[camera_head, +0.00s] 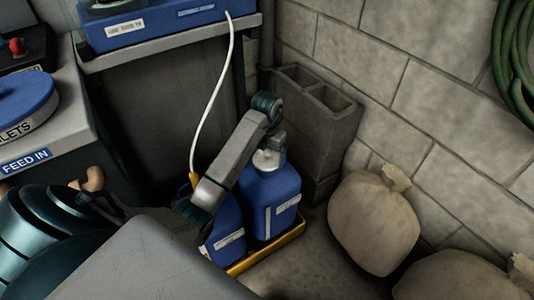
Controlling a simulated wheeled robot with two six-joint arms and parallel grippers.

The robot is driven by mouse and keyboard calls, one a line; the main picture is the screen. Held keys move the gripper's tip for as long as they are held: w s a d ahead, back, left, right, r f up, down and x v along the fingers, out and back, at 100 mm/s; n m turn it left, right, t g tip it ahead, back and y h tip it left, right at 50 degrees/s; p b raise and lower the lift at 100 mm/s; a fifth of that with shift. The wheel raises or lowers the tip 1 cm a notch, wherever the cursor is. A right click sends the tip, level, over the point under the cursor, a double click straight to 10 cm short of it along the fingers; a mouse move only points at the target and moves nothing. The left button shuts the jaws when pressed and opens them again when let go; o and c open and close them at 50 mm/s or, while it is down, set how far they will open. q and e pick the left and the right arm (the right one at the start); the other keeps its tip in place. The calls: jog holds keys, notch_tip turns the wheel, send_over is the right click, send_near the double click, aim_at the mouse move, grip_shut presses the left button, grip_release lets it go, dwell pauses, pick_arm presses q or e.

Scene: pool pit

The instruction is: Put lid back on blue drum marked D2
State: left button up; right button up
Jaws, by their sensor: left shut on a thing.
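Two blue drums stand side by side in a yellow tray (238,268). The right drum (284,189) has a white label, too small to read, so I cannot tell which drum is D2. The left drum (228,222) is partly hidden behind my arm. My left arm reaches over from the left and bends down. My left gripper (270,150) is at the top of the right drum, shut on what looks like a pale grey lid (266,161) at its neck. I cannot tell whether the lid is seated. My right gripper is not in view.
A white hose (214,101) runs down to a yellow fitting (194,179) by the left drum. Concrete blocks (316,118) stand behind the drums. A sack (372,222) sits to the right. A shelf (165,42) and a FEED IN unit (27,159) are at left.

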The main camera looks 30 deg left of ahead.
pick_arm(q)
jog(key=shift+f, duration=0.1)
dwell(0.5)
jog(key=o, duration=0.7)
jog(key=shift+o, duration=0.2)
